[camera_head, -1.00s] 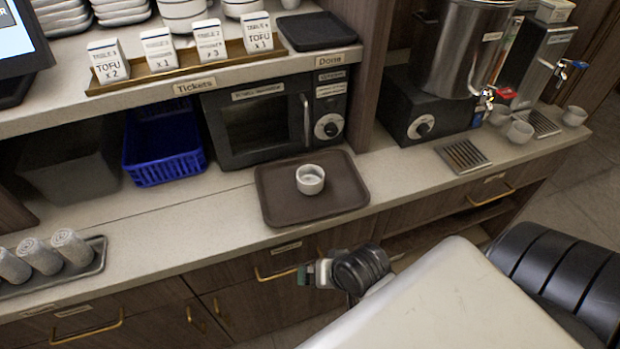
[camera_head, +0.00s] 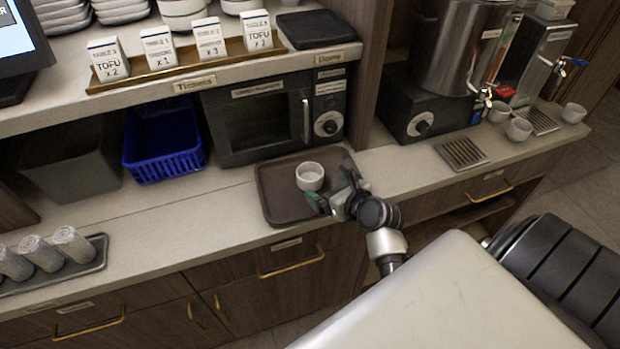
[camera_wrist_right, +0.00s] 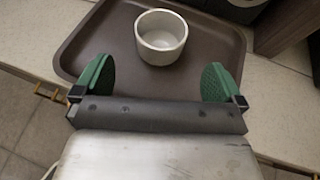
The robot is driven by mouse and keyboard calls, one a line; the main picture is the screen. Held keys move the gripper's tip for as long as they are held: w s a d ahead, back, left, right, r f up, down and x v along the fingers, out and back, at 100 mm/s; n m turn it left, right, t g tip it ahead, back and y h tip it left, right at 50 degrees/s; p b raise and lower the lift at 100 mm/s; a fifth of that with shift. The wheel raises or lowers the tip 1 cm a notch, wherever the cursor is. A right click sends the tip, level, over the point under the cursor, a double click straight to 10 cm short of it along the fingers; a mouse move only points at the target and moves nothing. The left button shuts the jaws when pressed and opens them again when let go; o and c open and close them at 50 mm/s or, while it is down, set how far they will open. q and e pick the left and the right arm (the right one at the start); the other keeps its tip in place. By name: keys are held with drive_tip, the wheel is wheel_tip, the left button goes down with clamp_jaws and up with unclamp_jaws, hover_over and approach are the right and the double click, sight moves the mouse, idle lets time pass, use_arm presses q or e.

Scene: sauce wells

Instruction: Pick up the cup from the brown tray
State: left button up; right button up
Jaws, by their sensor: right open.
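A small white cup (camera_head: 310,176) stands upright and looks empty on the brown tray (camera_head: 275,205), which lies on the counter in front of the microwave. My right gripper (camera_head: 332,190) is at the tray's front right, close to the cup. In the right wrist view the cup (camera_wrist_right: 161,37) stands ahead of the open green fingers of my right gripper (camera_wrist_right: 157,82), roughly centred between them. The fingers are wide apart with nothing between them. The brown tray (camera_wrist_right: 100,40) spreads under and around the cup. My left gripper is not in view.
A black microwave (camera_head: 262,125) stands behind the tray, with a blue basket (camera_head: 165,155) to its left. A metal urn (camera_head: 455,50) and several cups (camera_head: 519,129) are at the right. A tray of rolled towels (camera_head: 90,265) lies at the left. The counter between is clear.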

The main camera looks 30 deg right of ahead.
sight(311, 177)
drive_tip(key=x, duration=0.8)
drive_tip(key=shift+w+f+p, duration=0.2)
drive_tip(key=shift+f+p, duration=0.05)
drive_tip(key=shift+p, duration=0.05)
drive_tip(key=shift+s+r, duration=0.1)
drive_tip(key=shift+c, duration=1)
drive_tip(key=c, duration=0.8)
drive_tip(key=shift+r, duration=0.1)
